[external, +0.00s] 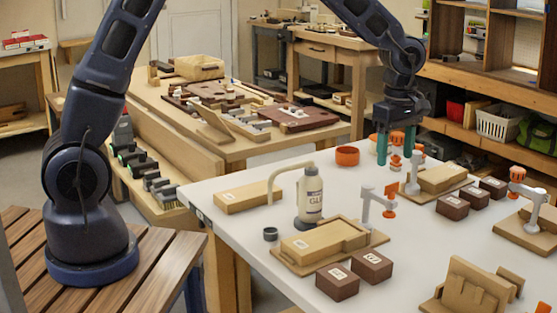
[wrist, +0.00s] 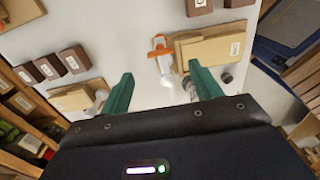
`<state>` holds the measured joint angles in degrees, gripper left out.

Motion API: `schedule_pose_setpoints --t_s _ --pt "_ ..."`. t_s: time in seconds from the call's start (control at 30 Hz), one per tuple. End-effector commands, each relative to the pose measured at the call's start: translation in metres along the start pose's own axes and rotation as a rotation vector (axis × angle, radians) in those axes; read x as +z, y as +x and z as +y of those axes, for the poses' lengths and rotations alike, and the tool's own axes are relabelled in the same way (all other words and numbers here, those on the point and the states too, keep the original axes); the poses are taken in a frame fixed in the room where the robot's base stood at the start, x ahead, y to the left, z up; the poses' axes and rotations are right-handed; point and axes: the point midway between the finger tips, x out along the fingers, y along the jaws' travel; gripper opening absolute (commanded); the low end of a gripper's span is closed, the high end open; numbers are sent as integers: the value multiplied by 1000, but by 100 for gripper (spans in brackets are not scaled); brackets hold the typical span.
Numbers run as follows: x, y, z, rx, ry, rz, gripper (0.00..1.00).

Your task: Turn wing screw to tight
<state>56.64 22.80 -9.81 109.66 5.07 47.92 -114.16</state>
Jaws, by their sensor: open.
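My gripper (external: 395,150) is open and empty, its two teal fingers pointing down above the white table; it also shows in the wrist view (wrist: 163,88). An orange wing-like piece (external: 396,161) shows between and behind the fingers in the external view; whether they touch it cannot be told. A grey clamp (external: 413,182) stands just below and right of the fingers, by a wooden block. Another grey clamp with orange parts (external: 390,191) stands nearer the camera. In the wrist view, a white clamp with an orange top (wrist: 158,42) lies beyond the fingertips. Which orange piece is the wing screw is unclear.
A third clamp (external: 517,174) stands at the right.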

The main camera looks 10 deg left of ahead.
Motion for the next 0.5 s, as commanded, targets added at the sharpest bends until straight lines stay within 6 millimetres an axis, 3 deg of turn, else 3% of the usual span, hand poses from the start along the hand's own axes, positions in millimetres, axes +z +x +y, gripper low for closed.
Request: schedule_pose_setpoints --t_s 0.2,0.5 --pt "0 39 -1 -3 2 1 64" --pt "0 68 0 0 1 -1 64"
